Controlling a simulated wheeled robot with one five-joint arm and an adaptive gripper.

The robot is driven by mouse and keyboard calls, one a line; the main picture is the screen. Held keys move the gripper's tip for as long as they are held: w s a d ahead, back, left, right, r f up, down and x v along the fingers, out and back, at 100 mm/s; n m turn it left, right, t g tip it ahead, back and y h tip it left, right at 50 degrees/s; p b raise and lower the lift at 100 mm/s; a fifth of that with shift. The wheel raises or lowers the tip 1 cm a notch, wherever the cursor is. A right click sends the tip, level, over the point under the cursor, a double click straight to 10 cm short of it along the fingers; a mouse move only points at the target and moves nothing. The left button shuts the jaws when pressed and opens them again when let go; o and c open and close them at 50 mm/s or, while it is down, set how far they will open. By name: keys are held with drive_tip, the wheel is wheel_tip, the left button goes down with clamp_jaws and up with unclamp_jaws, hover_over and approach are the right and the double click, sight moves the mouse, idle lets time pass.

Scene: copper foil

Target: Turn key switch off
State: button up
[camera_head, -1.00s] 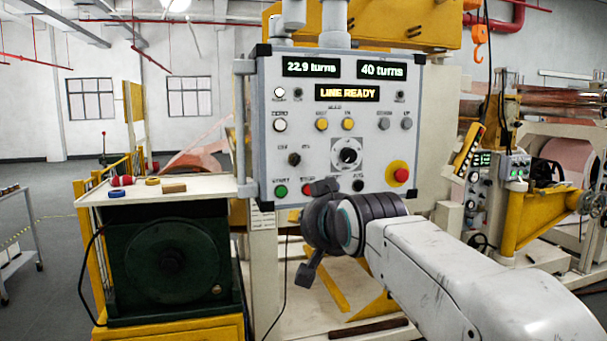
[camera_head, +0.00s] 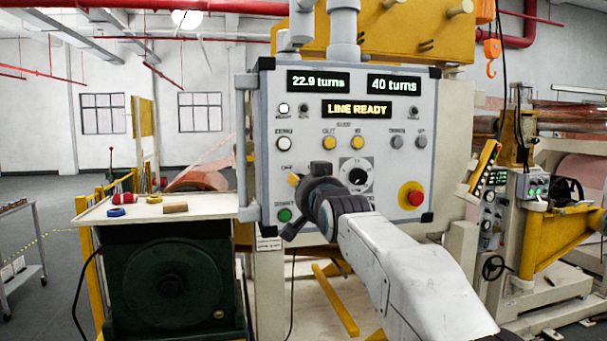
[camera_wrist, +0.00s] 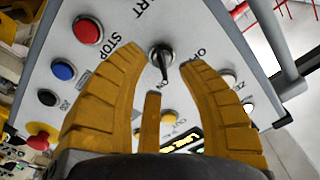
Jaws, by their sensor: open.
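The grey control panel (camera_head: 262,110) faces me with lit displays, and one reads LINE READY. In the wrist view the key switch (camera_wrist: 161,56) is a round metal base with a black key handle pointing down the picture. The OFF label (camera_wrist: 197,54) is to its right. My gripper (camera_wrist: 140,45) is open, its yellow fingers spread to either side of the key switch, with no contact that I can make out. In the head view my gripper (camera_head: 298,198) is in front of the panel's lower left and hides the key switch.
The red stop button (camera_wrist: 88,31) and blue button (camera_wrist: 63,71) are left of the fingers in the wrist view. A green start button (camera_head: 284,215) and a red emergency button on yellow (camera_head: 412,196) are on the panel. A table (camera_head: 215,206) stands left.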

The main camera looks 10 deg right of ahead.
drive_tip(key=shift+w+p, duration=0.55)
drive_tip(key=shift+w, duration=0.9)
drive_tip(key=shift+o, duration=0.3)
clamp_jaws()
